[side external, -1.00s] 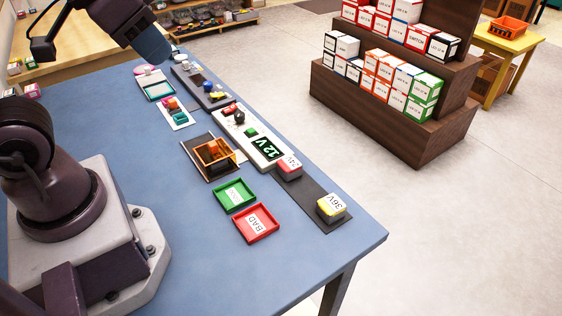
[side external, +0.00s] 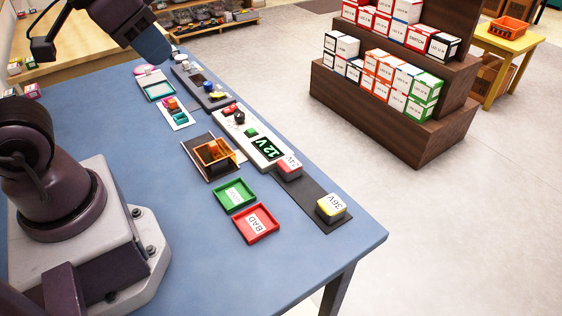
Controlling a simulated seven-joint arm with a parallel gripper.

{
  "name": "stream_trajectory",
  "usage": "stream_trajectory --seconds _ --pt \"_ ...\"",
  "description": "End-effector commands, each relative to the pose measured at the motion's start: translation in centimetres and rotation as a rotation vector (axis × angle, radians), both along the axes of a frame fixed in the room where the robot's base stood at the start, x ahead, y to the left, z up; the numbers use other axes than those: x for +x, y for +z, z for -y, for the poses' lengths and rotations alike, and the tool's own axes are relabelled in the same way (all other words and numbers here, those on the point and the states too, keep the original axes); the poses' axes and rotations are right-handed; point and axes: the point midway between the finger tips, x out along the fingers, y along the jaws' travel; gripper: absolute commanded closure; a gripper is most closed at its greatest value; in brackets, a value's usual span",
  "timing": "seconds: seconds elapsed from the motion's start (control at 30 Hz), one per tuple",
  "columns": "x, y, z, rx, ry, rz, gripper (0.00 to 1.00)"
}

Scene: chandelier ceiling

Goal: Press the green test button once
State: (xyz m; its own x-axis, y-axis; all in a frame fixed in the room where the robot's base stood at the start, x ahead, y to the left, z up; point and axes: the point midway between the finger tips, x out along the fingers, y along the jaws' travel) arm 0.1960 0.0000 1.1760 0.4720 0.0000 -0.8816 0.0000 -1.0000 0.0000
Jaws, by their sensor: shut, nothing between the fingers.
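The green test button (side external: 250,132) is on top of a long white tester (side external: 267,161), beside its green-lit display reading 12 V (side external: 268,149). A black knob (side external: 239,118) and a red part (side external: 229,110) are farther along the tester. My gripper (side external: 160,54) hangs at the top left, with a blue-grey end pointing down and right. It appears shut and empty. It is well apart from the button, above the far part of the table. Its fingertips are hard to make out.
On the blue table (side external: 310,254) are an orange box (side external: 229,154), a green tray (side external: 221,203), a red BAD tray (side external: 239,231), and 24V (side external: 289,167) and 36V (side external: 331,208) blocks. A grey panel (side external: 184,75) lies beyond the tester.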

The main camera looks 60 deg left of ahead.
Motion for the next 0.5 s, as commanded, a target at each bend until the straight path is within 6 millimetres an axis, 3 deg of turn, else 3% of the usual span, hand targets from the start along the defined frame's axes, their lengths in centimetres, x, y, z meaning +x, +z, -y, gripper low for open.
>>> stream_trajectory --seconds 0.17,0.5 --pt "0.6 0.3 -0.9 0.039 0.044 0.026 1.00" --pt "4.9 4.8 -7.9 0.361 0.334 0.287 1.00"
